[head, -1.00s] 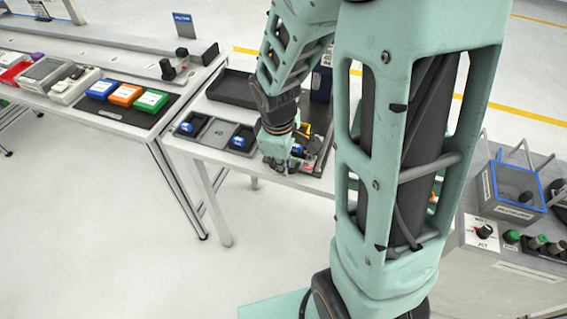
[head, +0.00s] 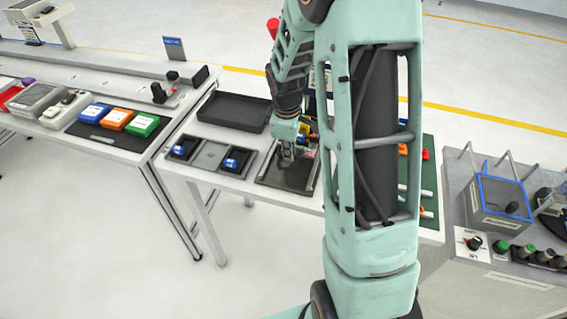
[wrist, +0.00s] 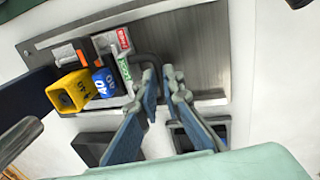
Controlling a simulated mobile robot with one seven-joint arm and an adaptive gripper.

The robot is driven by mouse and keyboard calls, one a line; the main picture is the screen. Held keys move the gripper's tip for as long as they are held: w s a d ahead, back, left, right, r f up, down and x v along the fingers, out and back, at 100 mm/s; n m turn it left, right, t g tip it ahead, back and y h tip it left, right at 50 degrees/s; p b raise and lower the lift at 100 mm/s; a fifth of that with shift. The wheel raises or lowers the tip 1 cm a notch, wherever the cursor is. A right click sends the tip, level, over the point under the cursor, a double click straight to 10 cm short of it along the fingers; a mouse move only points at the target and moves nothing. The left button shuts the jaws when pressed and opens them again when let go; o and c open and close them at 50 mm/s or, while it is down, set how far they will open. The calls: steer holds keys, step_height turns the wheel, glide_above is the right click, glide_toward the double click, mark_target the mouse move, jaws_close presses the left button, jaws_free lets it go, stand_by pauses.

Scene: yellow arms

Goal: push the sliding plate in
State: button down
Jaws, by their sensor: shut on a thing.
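A grey metal fixture with rails (wrist: 205,62) lies on the white table. It shows in the head view as a dark tray-like base (head: 283,175). On it, a carrier holds a yellow block with a square opening (wrist: 70,92), a blue block (wrist: 103,82) and red and green labelled pieces (wrist: 122,50). A dark bent handle (wrist: 150,57) sticks out at the carrier's right side. My gripper (wrist: 160,78) is shut on this handle, which lies between its fingertips. In the head view my gripper (head: 288,153) is low over the fixture; my arm hides part of it.
A tray with two blue items (head: 208,157) stands left of the fixture, and an empty black tray (head: 234,111) behind it. A green board (head: 428,180) is at the right, partly behind my arm. A control panel with knobs (head: 490,245) stands farther right.

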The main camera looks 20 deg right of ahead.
steer(key=shift+w+d+r, duration=0.1)
steer(key=shift+w+d, duration=0.05)
steer(key=shift+w, duration=0.1)
steer(key=c, duration=2)
jaws_free()
steer(key=shift+c, duration=0.2)
step_height(320, 180, up, 12)
steer(key=s+a, duration=0.1)
steer(key=shift+s, duration=0.4)
